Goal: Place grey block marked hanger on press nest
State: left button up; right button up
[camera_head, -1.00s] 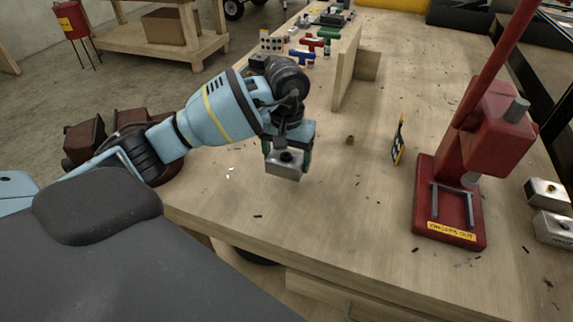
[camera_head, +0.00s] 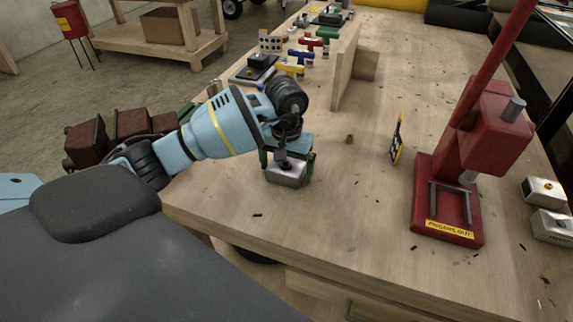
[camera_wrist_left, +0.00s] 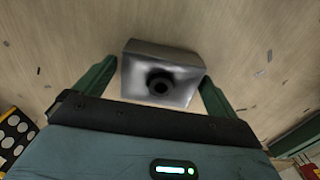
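A grey metal block (camera_head: 286,175) with a dark round knob on top sits between the fingers of my left gripper (camera_head: 287,165). The wrist view shows the same block (camera_wrist_left: 160,76) with the fingertips (camera_wrist_left: 160,75) close against its two sides. No marking is readable on it. It is low over the table near the front left; I cannot tell if it touches the wood. The red press (camera_head: 490,135) stands to the right, with its nest (camera_head: 451,210) between two grey rails on the base. The nest looks empty. My right gripper is out of view.
Two more grey blocks (camera_head: 543,190) (camera_head: 553,226) lie right of the press. A small sign (camera_head: 397,140) stands between the gripper and press, near a small brown piece (camera_head: 349,139). A wooden upright board (camera_head: 346,68) stands behind. The table front is mostly clear.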

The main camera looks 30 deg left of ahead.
pick_arm(q)
jog(key=shift+r, duration=0.5)
notch_tip(320, 180, up, 10)
jog(key=shift+r, duration=0.7)
jog(key=shift+c, duration=0.5)
